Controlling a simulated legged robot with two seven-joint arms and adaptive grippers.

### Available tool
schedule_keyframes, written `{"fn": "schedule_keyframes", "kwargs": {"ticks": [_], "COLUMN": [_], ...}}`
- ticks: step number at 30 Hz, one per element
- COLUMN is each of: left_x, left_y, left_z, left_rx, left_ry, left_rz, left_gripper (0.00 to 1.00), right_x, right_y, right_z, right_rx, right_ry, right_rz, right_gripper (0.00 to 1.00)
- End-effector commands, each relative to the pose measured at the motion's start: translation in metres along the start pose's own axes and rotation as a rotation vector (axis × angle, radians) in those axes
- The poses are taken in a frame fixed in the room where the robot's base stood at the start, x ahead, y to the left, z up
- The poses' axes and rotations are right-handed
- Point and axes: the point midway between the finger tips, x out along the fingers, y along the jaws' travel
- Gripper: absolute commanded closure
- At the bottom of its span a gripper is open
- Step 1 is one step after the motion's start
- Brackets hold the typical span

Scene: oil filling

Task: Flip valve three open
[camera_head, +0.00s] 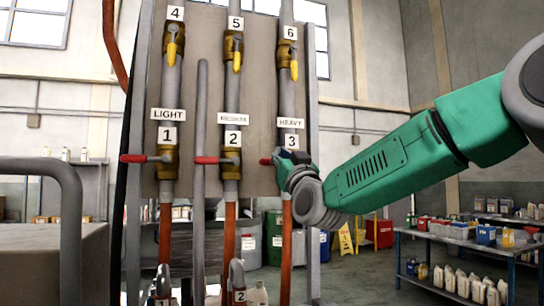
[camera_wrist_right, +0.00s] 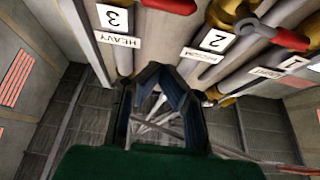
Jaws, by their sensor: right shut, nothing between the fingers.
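Valve three sits under the "HEAVY" sign on the right pipe, marked by the number 3 label (camera_head: 292,141). Its red handle end (camera_head: 265,161) points left, level, in the head view; my right gripper (camera_head: 283,158) hides most of the valve body. The wrist view shows a red handle (camera_wrist_right: 168,5) at the top edge, beside the 3 label (camera_wrist_right: 115,17). My right gripper (camera_wrist_right: 165,72) is shut and empty there, with the handle beyond its fingertips. I cannot tell whether it touches the valve. My left gripper is not in view.
Valve two's red handle (camera_head: 205,160) and valve one's red handle (camera_head: 133,158) also lie level to the left. Valves 4, 5 and 6 above have yellow handles hanging down. A grey upright pole (camera_head: 200,230) stands before the panel. A table with bottles (camera_head: 470,245) is at right.

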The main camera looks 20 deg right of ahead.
Motion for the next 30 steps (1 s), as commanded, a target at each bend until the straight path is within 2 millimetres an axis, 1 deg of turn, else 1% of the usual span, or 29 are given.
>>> {"fn": "schedule_keyframes", "kwargs": {"ticks": [1,9,12,13,15,21,30], "left_x": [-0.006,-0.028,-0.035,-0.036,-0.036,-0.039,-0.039], "left_y": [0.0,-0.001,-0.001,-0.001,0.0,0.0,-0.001], "left_z": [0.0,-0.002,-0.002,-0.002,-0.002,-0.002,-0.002], "left_rx": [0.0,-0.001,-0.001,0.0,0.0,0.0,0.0], "left_ry": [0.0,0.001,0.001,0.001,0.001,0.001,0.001], "left_rz": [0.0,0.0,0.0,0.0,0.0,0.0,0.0], "left_gripper": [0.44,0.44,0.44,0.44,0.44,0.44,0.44], "right_x": [0.011,0.065,0.082,0.085,0.076,0.069,0.067], "right_y": [0.0,0.004,0.006,0.006,0.005,0.003,0.002], "right_z": [-0.002,-0.004,-0.003,-0.001,0.014,0.032,0.035], "right_rx": [0.0,0.003,0.003,0.003,0.004,0.003,0.001], "right_ry": [0.002,0.002,0.002,0.001,-0.003,0.0,0.003], "right_rz": [0.001,0.002,0.003,0.003,0.001,0.0,0.0], "right_gripper": [1.0,1.0,1.0,1.0,1.0,1.0,1.0]}}
